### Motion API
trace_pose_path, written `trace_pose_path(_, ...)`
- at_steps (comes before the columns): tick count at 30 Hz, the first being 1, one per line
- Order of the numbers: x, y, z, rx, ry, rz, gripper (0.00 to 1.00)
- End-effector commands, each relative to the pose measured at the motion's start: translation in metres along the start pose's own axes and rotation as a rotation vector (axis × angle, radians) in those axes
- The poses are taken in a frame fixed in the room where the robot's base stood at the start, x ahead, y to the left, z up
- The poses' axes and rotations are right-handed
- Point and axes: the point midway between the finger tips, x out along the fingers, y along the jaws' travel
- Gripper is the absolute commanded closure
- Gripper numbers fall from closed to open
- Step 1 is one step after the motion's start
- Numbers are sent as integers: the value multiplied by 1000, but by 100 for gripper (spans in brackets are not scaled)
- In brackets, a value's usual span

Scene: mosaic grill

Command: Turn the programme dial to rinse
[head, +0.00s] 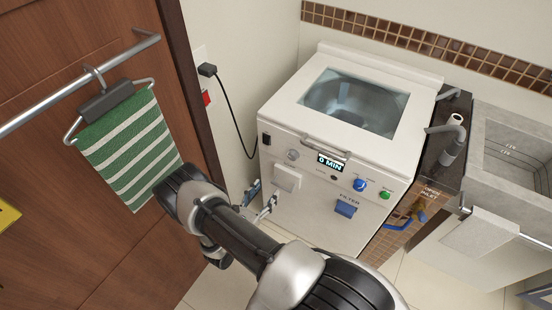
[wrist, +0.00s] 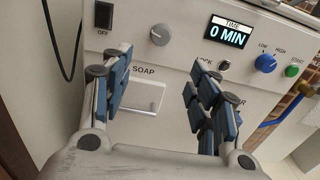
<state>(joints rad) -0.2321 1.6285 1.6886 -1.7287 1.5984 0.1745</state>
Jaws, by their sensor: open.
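The white washing machine (head: 300,208) has a control panel on its front. A grey round dial (head: 292,155) sits at the panel's upper left; it also shows in the wrist view (wrist: 159,34), where its markings cannot be read. A blue knob (wrist: 265,63) marked LOW and HIGH sits right of the display. The display (wrist: 229,32) reads TIME 0 MIN. My gripper (head: 262,200) is open in front of the machine, low and left of the panel. In the wrist view its blue-padded fingers (wrist: 158,78) stand apart and empty, below the grey dial and around the soap drawer's outline.
The soap drawer (wrist: 138,95) is below the grey dial. An OFF switch (wrist: 104,15) is left of it, and a green START button (wrist: 291,71) at the right. A striped towel (head: 130,150) hangs at left. A concrete sink (head: 510,190) stands at right.

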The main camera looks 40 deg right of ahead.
Motion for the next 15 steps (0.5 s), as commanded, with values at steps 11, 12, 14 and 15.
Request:
trace_pose_path(11,60,-2,-2,2,-2,-5,45)
trace_pose_path(12,69,-2,-2,2,-1,-6,45)
trace_pose_path(14,82,-2,-2,1,-1,-5,45)
trace_pose_path(15,92,-3,-2,1,-2,-6,45)
